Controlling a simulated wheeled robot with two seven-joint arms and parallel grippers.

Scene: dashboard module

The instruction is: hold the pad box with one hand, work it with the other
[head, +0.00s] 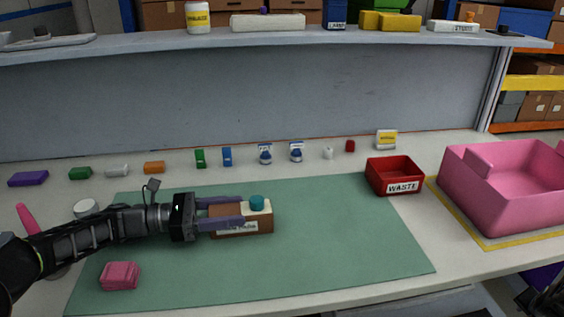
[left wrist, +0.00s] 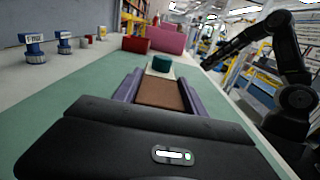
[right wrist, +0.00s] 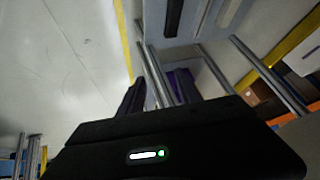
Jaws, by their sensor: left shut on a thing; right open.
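The pad box (head: 240,228), a brown block with a cream top part, a white label on its front and a teal round knob (head: 257,202), sits on the green mat (head: 340,230). My left gripper (head: 243,210) comes in from the left and is shut on the box, one finger along each long side. In the left wrist view the brown box (left wrist: 160,94) lies between the two purple fingers, with the teal knob (left wrist: 160,63) beyond them. My right gripper (right wrist: 160,88) is open and empty, away from the box and outside the head view.
A red WASTE bin (head: 394,175) stands at the mat's right, beside a large pink bin (head: 505,190). A pink block (head: 119,275) lies at the mat's front left. Several small coloured blocks and bottles line the back. The mat right of the box is clear.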

